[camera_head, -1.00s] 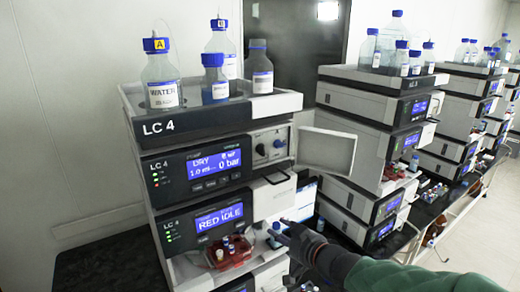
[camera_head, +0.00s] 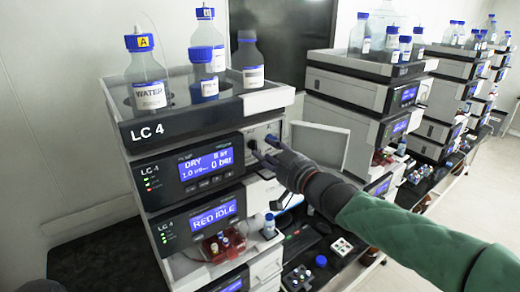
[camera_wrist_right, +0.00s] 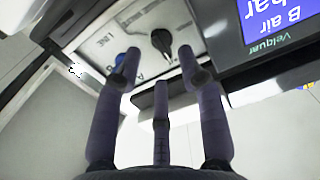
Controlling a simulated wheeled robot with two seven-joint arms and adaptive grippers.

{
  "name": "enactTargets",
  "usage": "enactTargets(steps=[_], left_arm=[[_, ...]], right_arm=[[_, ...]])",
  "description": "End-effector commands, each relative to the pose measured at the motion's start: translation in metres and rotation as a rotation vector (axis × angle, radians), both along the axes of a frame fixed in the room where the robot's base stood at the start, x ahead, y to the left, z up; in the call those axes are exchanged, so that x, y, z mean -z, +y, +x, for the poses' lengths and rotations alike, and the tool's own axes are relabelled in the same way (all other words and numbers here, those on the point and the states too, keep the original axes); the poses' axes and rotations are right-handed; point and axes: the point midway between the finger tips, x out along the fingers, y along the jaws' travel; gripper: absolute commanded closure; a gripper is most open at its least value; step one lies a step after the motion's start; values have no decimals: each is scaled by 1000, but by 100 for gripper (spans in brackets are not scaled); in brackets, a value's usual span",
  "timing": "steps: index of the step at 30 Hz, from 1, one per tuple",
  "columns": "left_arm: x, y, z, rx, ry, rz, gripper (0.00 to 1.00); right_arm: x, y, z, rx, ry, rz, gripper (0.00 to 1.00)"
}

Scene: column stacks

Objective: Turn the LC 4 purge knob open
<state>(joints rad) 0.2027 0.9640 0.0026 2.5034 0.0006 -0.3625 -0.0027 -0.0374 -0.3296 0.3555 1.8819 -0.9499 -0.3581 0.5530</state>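The LC 4 stack (camera_head: 190,124) stands left of centre in the head view. Its pump module has a light control panel (camera_wrist_right: 95,50) with a black pointer knob (camera_wrist_right: 162,40) and a blue knob (camera_wrist_right: 120,58). Which of the two is the purge knob I cannot read. My right gripper (camera_head: 262,147) is at this panel in the head view and partly covers the knobs. In the right wrist view my right gripper (camera_wrist_right: 159,60) is open, with the black knob just beyond and between its fingertips. The left fingertip overlaps the blue knob's edge. Contact cannot be told.
An open panel door (camera_head: 319,145) hangs right of the pump, close behind my right arm. Bottles (camera_head: 147,80) stand in the top tray (camera_head: 205,118). A red vial tray (camera_head: 222,246) sits below. More stacks (camera_head: 365,90) stand to the right.

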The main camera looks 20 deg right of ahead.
Motion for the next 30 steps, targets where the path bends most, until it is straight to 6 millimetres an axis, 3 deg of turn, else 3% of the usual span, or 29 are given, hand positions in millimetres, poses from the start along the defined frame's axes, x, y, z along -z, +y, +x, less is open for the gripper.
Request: enactTargets(steps=[7,19,23,30], left_arm=[[0,0,0,0,0,0,60],[0,0,0,0,0,0,60],[0,0,0,0,0,0,60],[0,0,0,0,0,0,60]], right_arm=[[-1,10,27,0,-1,1,60],[0,12,33,0,0,0,60],[0,12,33,0,0,0,97],[0,12,33,0,-1,-2,100]])
